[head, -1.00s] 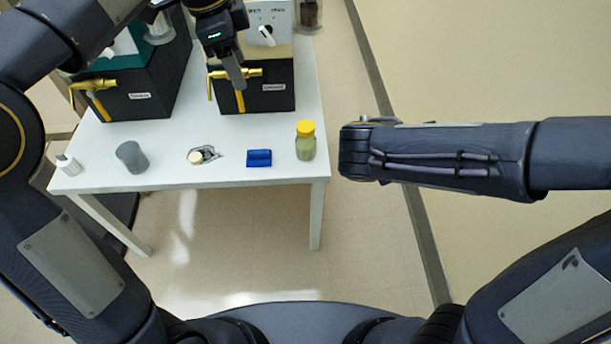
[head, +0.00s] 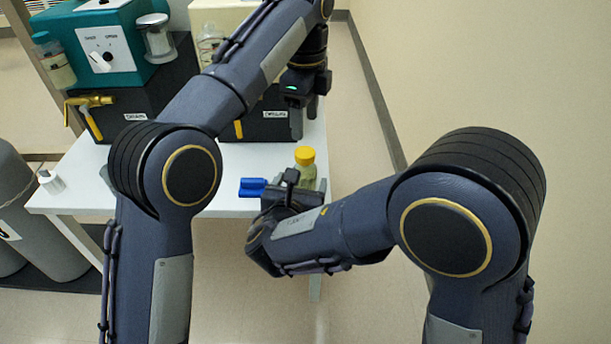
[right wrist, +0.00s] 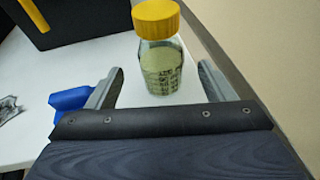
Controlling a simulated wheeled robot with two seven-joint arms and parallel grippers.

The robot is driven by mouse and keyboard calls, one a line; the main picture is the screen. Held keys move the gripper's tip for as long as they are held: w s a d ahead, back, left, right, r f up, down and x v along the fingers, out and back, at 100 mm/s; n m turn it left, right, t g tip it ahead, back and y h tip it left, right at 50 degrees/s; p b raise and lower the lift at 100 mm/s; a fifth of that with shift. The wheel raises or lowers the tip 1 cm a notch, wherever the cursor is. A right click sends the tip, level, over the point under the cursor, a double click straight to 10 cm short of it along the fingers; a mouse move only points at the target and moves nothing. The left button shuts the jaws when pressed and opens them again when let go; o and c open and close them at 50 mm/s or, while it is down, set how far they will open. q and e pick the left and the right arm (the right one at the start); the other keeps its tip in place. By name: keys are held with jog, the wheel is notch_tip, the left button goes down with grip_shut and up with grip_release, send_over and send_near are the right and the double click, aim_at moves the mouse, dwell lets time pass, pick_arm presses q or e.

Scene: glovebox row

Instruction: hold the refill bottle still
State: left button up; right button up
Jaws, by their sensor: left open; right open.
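The refill bottle (head: 306,165) has a yellow cap and pale green contents. It stands upright near the table's front right corner. In the right wrist view the bottle (right wrist: 160,60) is between the two fingers of my right gripper (right wrist: 160,78), with a gap on each side. In the head view my right gripper (head: 288,192) is at the table's front edge, covering the bottle's lower part. My left gripper (head: 304,112) is open at the right end of the black dispenser base, pointing down; I cannot tell whether it touches anything.
A blue block (head: 252,187) lies just left of my right gripper. A teal-topped unit (head: 100,50) with a brass tap stands at the back left. My left arm hides much of the table (head: 80,190). The floor right of the table is clear.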

aim_at(305, 152)
jog(key=x, duration=0.6)
jog(key=shift+w+d+f, duration=0.1)
jog(key=shift+w, duration=0.25)
jog(key=shift+c, duration=0.5)
grip_shut()
pick_arm(q)
jog(key=m, duration=0.8)
jog(key=shift+f+m, duration=0.15)
jog(key=shift+m, duration=0.25)
jog(key=shift+f, duration=3.85)
